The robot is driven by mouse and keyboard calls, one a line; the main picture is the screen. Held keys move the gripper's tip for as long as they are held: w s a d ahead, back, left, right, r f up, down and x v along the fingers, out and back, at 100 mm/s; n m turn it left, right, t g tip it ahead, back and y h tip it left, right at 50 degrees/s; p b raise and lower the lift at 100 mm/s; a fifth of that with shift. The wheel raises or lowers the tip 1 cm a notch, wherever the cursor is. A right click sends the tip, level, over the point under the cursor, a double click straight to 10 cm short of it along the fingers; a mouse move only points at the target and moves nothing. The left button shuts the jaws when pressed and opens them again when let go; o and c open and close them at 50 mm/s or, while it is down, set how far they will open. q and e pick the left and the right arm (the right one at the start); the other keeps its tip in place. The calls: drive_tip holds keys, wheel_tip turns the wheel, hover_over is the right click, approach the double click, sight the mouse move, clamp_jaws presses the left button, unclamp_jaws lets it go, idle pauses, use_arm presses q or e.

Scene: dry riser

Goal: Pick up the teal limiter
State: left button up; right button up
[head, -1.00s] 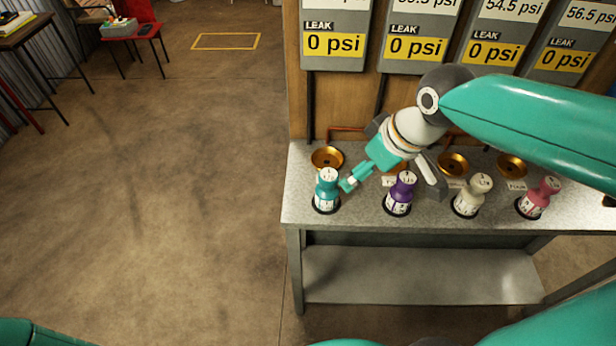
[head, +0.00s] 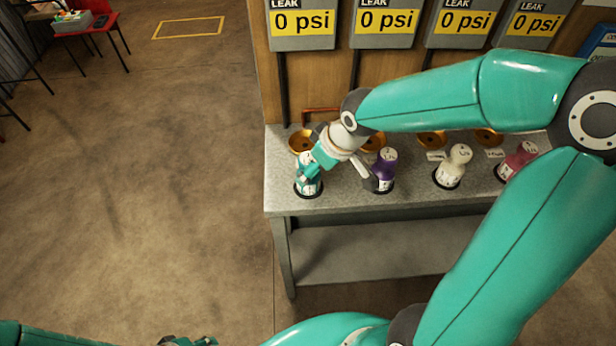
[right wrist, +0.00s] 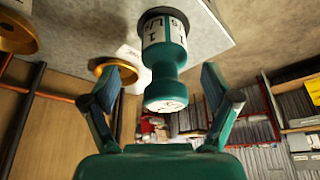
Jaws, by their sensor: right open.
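The teal limiter (head: 308,188) stands at the left end of the grey bench, partly covered by my right gripper (head: 332,170). In the right wrist view, the limiter (right wrist: 165,60) has a white printed label and a round teal knob pointing toward the palm. The open right fingers (right wrist: 160,90) stand on either side of the knob, with gaps visible on both sides. Part of what seems to be my left gripper (head: 190,341) shows at the bottom edge of the head view; its jaws cannot be made out.
A purple limiter (head: 384,170) stands close right of my right gripper. A white limiter (head: 454,166) and a pink limiter (head: 518,160) stand farther right. Brass cups (head: 301,141) line the back of the bench (head: 345,200). Gauge panels (head: 300,22) are above.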

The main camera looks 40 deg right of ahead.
sight(313, 187)
drive_tip(key=x, duration=0.4)
drive_tip(key=shift+w+a+f, duration=0.2)
drive_tip(key=shift+a+f, duration=0.1)
drive_tip(key=c, duration=1.5)
drive_tip(key=shift+c, duration=0.2)
drive_tip(key=shift+r, duration=0.15)
